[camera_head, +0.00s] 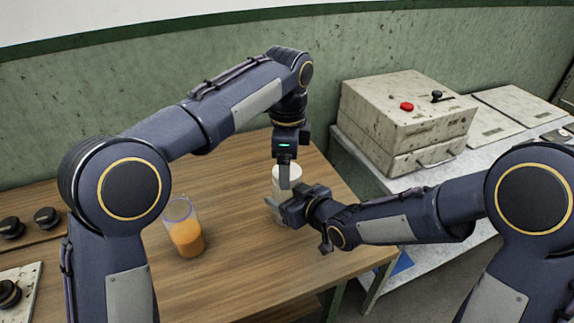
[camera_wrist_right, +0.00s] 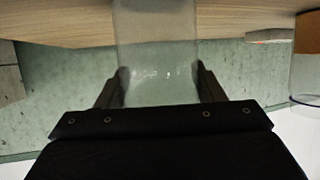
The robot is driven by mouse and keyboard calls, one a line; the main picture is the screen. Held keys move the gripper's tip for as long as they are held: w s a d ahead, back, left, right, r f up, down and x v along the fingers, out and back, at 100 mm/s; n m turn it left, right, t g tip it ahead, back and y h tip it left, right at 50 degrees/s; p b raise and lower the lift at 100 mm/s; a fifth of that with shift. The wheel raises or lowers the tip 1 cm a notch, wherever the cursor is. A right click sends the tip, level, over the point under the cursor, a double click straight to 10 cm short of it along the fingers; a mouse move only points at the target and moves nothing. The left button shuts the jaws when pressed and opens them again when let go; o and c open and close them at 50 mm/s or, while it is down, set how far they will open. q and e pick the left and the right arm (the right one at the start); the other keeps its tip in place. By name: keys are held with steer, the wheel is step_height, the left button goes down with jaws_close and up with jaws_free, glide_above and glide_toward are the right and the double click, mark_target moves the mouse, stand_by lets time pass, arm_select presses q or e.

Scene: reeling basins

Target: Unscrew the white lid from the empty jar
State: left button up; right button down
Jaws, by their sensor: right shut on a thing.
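The empty jar (camera_head: 277,212) stands on the wooden table, partly hidden by my right gripper. Its clear wall fills the space between the fingers in the right wrist view (camera_wrist_right: 157,55), and nothing shows inside it. The white lid (camera_head: 294,171) is on top of the jar. My right gripper (camera_head: 283,207) is shut on the jar's side from the right; it also shows in the right wrist view (camera_wrist_right: 161,86). My left gripper (camera_head: 285,178) points down from above at the lid, with a finger in front of it. Whether it is closed on the lid is hidden.
A clear jar with orange contents (camera_head: 187,238) stands on the table to the left. A speckled box with a red button (camera_head: 405,115) sits on the grey bench at right. Black knobs (camera_head: 46,216) are at the far left. The table's front middle is clear.

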arm_select(q)
step_height(320, 180, up, 4)
steer(key=shift+f, duration=0.25)
steer(key=shift+c, duration=0.4)
steer(key=shift+r, duration=0.6)
step_height(320, 180, up, 2)
steer(key=shift+n, duration=0.5)
steer(key=shift+f, duration=3.85)
steer(key=c, duration=1)
steer(key=o, duration=1)
steer(key=shift+o, duration=0.5)
steer(key=shift+s+d, duration=0.1)
